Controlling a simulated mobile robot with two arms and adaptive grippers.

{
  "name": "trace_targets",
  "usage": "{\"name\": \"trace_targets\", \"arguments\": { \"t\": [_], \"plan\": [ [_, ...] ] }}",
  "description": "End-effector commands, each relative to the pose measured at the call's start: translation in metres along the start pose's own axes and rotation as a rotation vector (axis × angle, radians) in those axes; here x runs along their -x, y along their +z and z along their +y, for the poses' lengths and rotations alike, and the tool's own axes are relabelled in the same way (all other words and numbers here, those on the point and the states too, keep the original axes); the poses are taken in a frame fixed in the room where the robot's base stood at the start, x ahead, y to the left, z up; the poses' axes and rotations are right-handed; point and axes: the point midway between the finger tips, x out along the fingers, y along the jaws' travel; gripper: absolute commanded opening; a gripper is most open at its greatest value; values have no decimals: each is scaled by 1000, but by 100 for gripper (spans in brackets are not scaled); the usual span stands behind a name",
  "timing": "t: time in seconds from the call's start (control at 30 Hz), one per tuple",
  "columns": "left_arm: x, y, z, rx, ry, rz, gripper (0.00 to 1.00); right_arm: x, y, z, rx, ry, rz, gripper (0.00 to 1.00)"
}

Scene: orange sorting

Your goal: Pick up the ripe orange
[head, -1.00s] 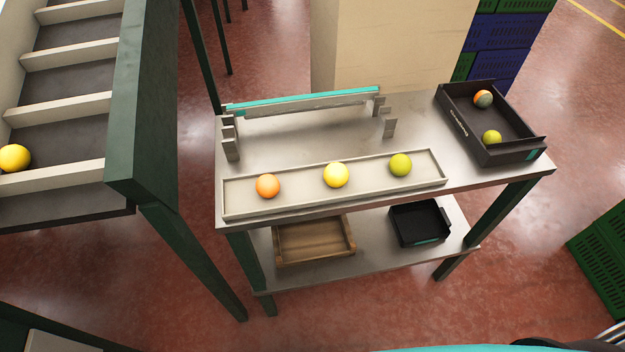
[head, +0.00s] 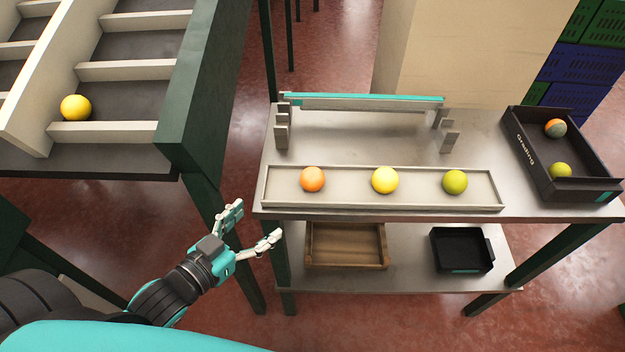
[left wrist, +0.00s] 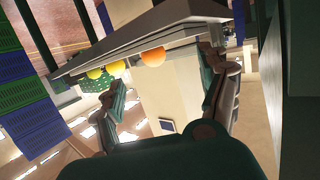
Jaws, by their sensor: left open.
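The ripe orange (head: 312,179) sits at the left end of a shallow light tray (head: 420,203) on the metal table. A yellow fruit (head: 384,180) is in the middle of the tray and a green one (head: 455,182) is toward its right. My left gripper (head: 254,227) is open and empty, left of the table's front left corner and lower left of the orange. In the left wrist view the orange (left wrist: 153,57) shows beyond the open fingers (left wrist: 165,90), apart from them. My right gripper is not in view.
A black box (head: 530,165) with two fruits stands at the table's right. A teal-topped rail (head: 365,102) stands behind the tray. The lower shelf holds a wooden tray (head: 345,265) and a black bin (head: 462,268). A green-sided sorting rack (head: 215,85) with a yellow fruit (head: 76,107) is at left.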

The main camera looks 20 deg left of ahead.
Motion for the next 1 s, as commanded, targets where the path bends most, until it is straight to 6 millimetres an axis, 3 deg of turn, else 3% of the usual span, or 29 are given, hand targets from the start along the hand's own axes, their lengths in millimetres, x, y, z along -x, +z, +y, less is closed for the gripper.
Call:
{"name": "trace_targets", "arguments": {
  "t": [0.17,0.7,1.0],
  "plan": [
    [-2,-25,9,1,26,49,77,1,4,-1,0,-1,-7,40],
    [-97,-30,11,0,25,48,77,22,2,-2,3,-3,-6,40],
    [-122,-30,14,2,25,46,77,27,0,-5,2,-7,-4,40]
  ]
}}
